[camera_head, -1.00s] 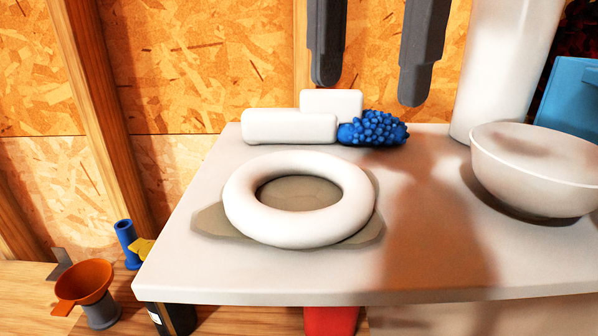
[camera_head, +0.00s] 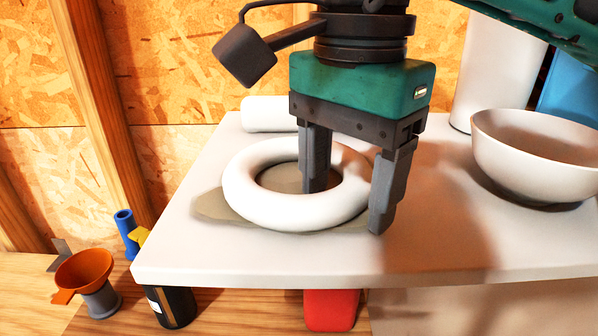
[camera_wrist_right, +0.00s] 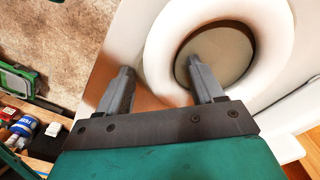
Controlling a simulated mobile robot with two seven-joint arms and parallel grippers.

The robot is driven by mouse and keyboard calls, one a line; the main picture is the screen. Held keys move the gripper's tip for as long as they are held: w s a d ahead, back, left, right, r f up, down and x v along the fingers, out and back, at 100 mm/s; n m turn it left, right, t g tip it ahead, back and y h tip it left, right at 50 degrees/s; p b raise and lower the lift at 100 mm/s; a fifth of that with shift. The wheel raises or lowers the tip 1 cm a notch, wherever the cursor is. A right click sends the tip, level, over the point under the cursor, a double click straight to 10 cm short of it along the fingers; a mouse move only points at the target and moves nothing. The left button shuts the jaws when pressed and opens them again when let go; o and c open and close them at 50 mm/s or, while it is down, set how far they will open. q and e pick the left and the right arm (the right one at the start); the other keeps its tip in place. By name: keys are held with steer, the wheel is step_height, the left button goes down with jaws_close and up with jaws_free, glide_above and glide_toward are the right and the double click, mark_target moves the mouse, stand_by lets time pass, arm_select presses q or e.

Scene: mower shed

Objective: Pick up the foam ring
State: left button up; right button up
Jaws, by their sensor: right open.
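The white foam ring (camera_head: 250,205) lies flat on a grey-green flat piece (camera_head: 212,207) on the white tabletop. The ring also shows in the right wrist view (camera_wrist_right: 273,45). My right gripper (camera_head: 347,212) is open and points down over the ring's right side. One finger is at the ring's hole and the other is outside the ring, with the ring's right wall between them. I cannot tell whether either finger touches the ring. The right finger hides part of the wall. My left gripper is not in view.
A white bowl (camera_head: 535,150) stands to the right, in front of a tall white cylinder (camera_head: 490,75). A white roll (camera_head: 265,114) lies behind the ring. An orange funnel (camera_head: 83,268) and a blue tube (camera_head: 126,230) stand lower left. The table's front is clear.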

steer(key=c, duration=1.1)
steer(key=shift+r, duration=0.1)
